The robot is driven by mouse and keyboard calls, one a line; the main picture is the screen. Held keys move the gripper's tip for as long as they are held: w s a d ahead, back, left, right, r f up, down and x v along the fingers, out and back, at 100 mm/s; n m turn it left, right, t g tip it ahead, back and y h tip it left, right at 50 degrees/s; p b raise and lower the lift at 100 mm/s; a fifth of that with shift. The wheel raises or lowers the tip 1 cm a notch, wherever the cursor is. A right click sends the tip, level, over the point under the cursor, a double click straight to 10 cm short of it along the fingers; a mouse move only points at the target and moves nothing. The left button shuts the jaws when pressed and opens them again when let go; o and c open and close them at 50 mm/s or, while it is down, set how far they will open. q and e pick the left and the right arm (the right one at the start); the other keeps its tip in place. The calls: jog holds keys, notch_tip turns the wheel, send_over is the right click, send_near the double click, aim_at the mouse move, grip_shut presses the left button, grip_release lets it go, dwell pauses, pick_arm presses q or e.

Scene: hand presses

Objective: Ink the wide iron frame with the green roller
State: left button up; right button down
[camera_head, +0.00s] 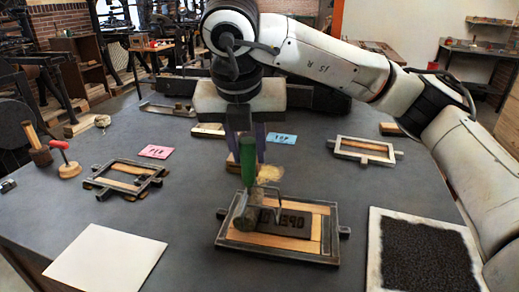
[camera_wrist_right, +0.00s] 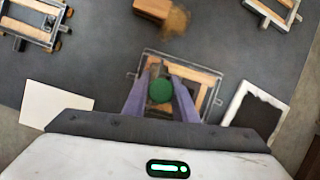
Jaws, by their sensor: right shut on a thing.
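My right gripper (camera_head: 246,150) is shut on the green handle of the roller (camera_head: 247,160), which it holds upright. The green handle top also shows between my fingers in the wrist view (camera_wrist_right: 160,91). The roller's dark cylinder (camera_head: 245,211) is at the left part of the iron frame (camera_head: 333,236) at the front middle, over or touching the dark type block (camera_head: 288,222); contact is hard to tell. The frame has wood strips around the block. Its rim also shows in the wrist view (camera_wrist_right: 214,78). My left gripper is not in view.
A black ink slab (camera_head: 425,255) with a pale border lies at front right, a white sheet (camera_head: 105,262) at front left. Smaller frames lie at left (camera_head: 125,180) and back right (camera_head: 365,150). A red-handled tool (camera_head: 66,160) and a mallet (camera_head: 36,146) stand at far left.

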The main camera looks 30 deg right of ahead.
jog(key=shift+w+a, duration=0.15)
jog(key=shift+r+p, duration=2.05)
jog(key=shift+r, duration=0.5)
jog(key=shift+f, duration=0.1)
